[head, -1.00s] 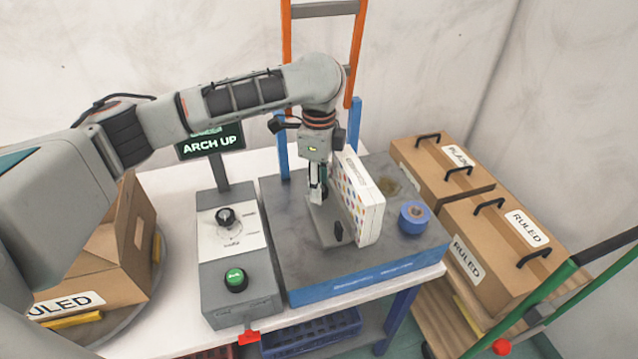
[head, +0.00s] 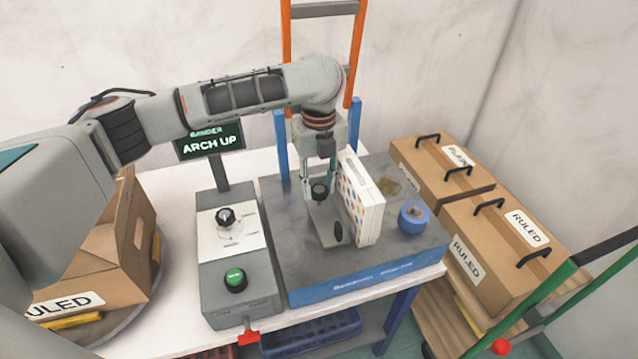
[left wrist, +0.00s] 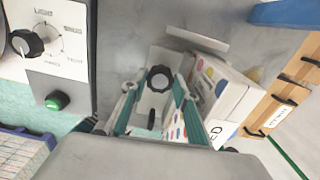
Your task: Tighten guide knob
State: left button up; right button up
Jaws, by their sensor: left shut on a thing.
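The guide knob (head: 319,191) is a round black knob on a grey metal guide plate (head: 324,222), beside a white box with coloured dots (head: 362,202). My left gripper (head: 319,184) points down at the knob, with one finger on each side, and is shut on it. In the left wrist view the knob (left wrist: 159,79) shows between the two fingertips, and the dotted box (left wrist: 222,92) stands close to the right finger. A second black handle (head: 338,232) sits at the near end of the guide plate. My right gripper is out of view.
A control box (head: 239,292) with a black dial (head: 225,217) and green button (head: 235,280) stands left, under a sign (head: 210,142) reading "ARCH UP". Cardboard boxes (head: 497,243) stand at the right.

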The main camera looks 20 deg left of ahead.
aim_at(319, 189)
pick_arm(q)
jog(key=m, duration=0.4)
jog(key=shift+m, duration=0.3)
jog(key=m, duration=0.4)
jog(key=shift+m, duration=0.3)
jog(key=o, duration=1.1)
jog(key=shift+r, duration=0.15)
notch_tip(319, 189, up, 12)
jog(key=shift+f, duration=0.1)
jog(key=shift+f, duration=0.1)
